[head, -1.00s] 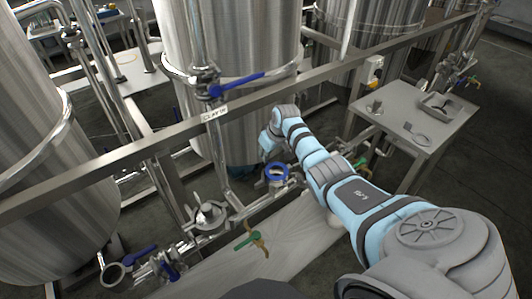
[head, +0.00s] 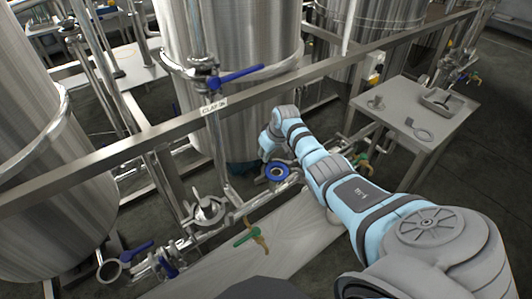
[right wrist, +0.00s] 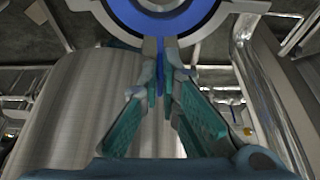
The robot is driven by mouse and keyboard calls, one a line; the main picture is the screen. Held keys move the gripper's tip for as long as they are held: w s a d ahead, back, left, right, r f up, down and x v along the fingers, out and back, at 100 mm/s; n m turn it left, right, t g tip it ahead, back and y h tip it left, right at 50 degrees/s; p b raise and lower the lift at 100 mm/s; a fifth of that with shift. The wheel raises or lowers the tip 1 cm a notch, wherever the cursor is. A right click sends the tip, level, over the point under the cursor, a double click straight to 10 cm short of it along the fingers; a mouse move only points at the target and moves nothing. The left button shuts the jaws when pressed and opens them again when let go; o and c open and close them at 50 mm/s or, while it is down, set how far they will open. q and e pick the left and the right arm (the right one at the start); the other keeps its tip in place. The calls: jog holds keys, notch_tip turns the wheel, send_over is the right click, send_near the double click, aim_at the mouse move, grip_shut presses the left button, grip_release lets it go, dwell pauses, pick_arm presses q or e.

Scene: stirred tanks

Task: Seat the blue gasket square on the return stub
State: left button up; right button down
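The blue gasket (head: 278,172) is a ring at the open pipe end, the return stub, in the middle of the head view. In the right wrist view the gasket (right wrist: 158,22) shows at the top edge, partly cut off, against the stub's pale metal flange (right wrist: 99,8). Its narrow blue tab points down between my fingers. My right gripper (right wrist: 163,76) is shut on this tab. The ring looks roughly centred over the flange, but I cannot tell whether it touches all round. In the head view the fingers are largely hidden by the wrist. My left gripper is not in view.
A steel rail (head: 130,151) crosses above the pipework. Large tanks (head: 235,85) stand behind. A green-handled valve (head: 246,238) is nearby.

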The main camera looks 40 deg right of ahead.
aim_at(274, 170)
jog(key=shift+f, duration=0.3)
jog(key=c, duration=1.7)
grip_release()
jog(key=shift+f, duration=0.1)
jog(key=v, duration=1.2)
